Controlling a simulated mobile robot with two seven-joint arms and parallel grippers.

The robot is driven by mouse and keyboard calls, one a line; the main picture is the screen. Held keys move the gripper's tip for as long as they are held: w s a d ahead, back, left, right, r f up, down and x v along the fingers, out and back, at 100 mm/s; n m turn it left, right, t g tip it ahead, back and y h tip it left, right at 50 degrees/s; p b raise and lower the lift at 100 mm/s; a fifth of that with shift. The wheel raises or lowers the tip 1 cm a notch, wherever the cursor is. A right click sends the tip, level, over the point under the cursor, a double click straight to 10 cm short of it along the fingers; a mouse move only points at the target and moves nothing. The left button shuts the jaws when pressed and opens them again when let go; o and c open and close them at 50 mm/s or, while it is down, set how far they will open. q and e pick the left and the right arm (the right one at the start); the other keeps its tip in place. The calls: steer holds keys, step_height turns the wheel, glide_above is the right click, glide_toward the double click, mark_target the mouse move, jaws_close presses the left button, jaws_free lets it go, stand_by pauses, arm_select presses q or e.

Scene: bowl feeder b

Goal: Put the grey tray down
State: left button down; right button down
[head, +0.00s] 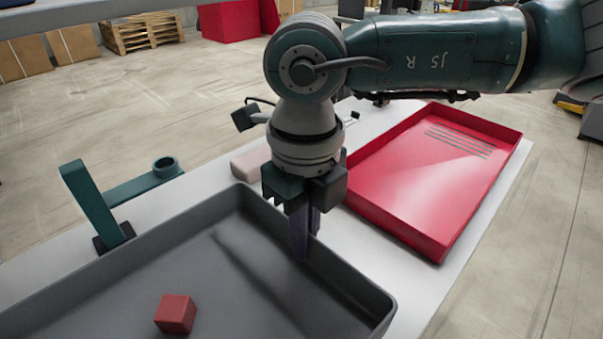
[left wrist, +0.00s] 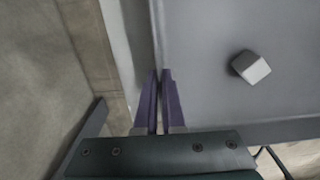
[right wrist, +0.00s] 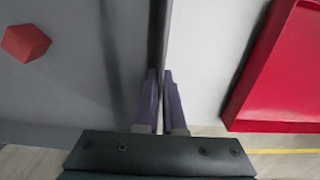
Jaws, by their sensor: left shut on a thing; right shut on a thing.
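The grey tray (head: 225,275) fills the lower left of the head view, over the white table. My right gripper (head: 303,238) points down and is shut on the tray's right wall; the right wrist view shows its purple fingers (right wrist: 161,100) on both sides of that wall. In the left wrist view my left gripper (left wrist: 160,100) is shut on another wall of the tray. A red cube (head: 175,314) lies in the tray, and a light grey cube (left wrist: 251,67) shows in it in the left wrist view. I cannot tell whether the tray's underside touches the table.
A red tray (head: 450,150) stands on the white table (head: 372,258) to the right, with a gap from the grey tray. A pale pinkish block (head: 250,162) lies behind my right gripper. A teal bracket (head: 92,205) stands by the tray's far left side.

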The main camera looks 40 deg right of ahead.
mark_target(305, 261)
arm_select(q)
steer(key=shift+f, duration=0.1)
arm_select(e)
steer(key=shift+d+f, duration=0.1)
steer(key=shift+f, duration=0.05)
